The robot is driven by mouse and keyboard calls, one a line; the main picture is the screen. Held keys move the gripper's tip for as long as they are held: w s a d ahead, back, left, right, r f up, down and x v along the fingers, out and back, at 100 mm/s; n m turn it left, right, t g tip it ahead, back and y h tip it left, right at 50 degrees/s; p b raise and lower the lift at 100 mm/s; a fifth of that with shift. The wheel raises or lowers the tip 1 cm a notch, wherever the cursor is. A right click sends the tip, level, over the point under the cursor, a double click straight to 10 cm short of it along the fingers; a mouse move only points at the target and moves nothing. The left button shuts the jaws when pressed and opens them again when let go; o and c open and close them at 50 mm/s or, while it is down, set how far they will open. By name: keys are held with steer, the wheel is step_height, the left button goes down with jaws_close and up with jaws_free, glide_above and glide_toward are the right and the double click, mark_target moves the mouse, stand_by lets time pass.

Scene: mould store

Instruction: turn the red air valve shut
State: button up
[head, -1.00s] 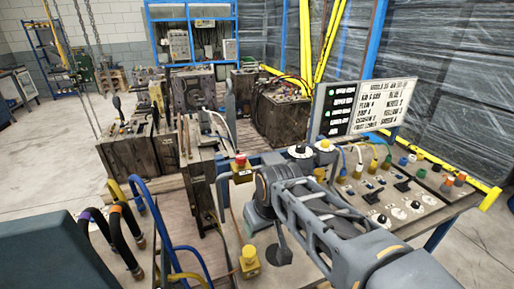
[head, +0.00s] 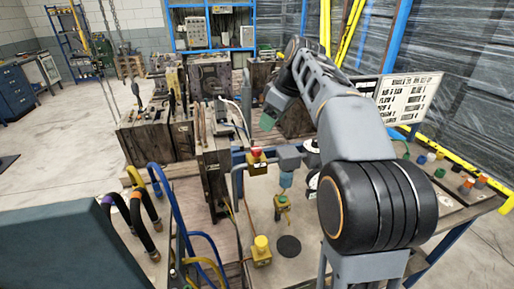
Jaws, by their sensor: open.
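My arm reaches up and away from the right, then bends down toward the left. My gripper (head: 270,121) hangs at its end, above and beyond the valve in the picture, apart from it. The gripper is open and looks empty; its fingers are small and partly hidden.
A yellow knob (head: 261,245) and a dark round disc (head: 289,246) are on the near bench. Blue and yellow hoses (head: 176,205) stand at left. Heavy mould blocks (head: 155,140) stand behind.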

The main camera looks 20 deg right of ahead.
mark_target(257, 148)
steer(key=x, duration=1.2)
steer(key=c, duration=0.9)
